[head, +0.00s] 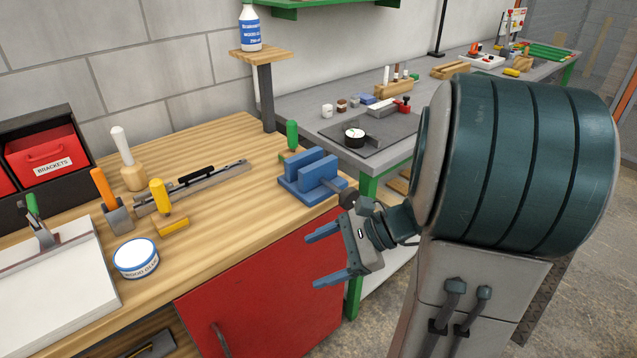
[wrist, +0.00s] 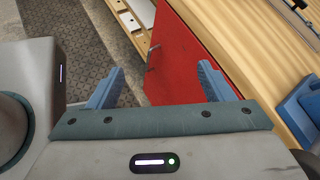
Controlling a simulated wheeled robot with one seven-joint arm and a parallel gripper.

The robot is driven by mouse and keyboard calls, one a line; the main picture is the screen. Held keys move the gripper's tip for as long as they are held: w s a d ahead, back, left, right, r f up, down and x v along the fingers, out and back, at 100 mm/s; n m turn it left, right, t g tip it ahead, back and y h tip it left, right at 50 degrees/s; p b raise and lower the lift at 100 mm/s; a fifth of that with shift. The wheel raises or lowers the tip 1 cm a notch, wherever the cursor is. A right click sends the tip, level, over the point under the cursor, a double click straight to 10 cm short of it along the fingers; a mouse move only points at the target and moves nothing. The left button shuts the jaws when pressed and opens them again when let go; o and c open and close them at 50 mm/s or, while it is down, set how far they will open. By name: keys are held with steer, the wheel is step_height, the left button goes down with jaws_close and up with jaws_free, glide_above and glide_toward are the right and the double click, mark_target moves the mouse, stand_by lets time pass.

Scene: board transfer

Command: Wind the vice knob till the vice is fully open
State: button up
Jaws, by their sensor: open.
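The blue vice (head: 293,187) sits on the right end of the wooden workbench, with a narrow gap between its two upright jaws. Its dark round knob (head: 348,198) sticks out on the right, past the bench edge and close to my arm. Part of the vice also shows at the right edge of the wrist view (wrist: 299,112). My gripper (head: 312,260) is open and empty, in front of the bench's red cabinet and below the knob. In the wrist view its two blue fingers (wrist: 160,84) are wide apart with nothing between them.
The wooden bench (head: 225,215) holds a green-handled tool (head: 291,136) behind the vice, a yellow-handled tool (head: 158,197) and a wood glue tin (head: 136,258). The red cabinet front (head: 265,290) is beside my fingers. A grey bench (head: 290,105) stands behind.

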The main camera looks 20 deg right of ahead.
steer(key=w+d+f+m+t+b, duration=0.2)
steer(key=w+d+m+t, duration=0.2)
steer(key=d+m+t, duration=0.3)
steer(key=m+t+h+b, duration=0.1)
steer(key=m+t+h, duration=0.2)
steer(key=m+t, duration=0.35)
glide_toward(352, 202)
steer(key=shift+m+g, duration=0.55)
steer(key=shift+m, duration=0.2)
steer(key=x, duration=0.7)
steer(key=r+x, duration=0.1)
steer(key=x, duration=0.3)
steer(key=shift+d+p, duration=0.2)
steer(key=shift+p, duration=0.1)
steer(key=c, duration=0.9)
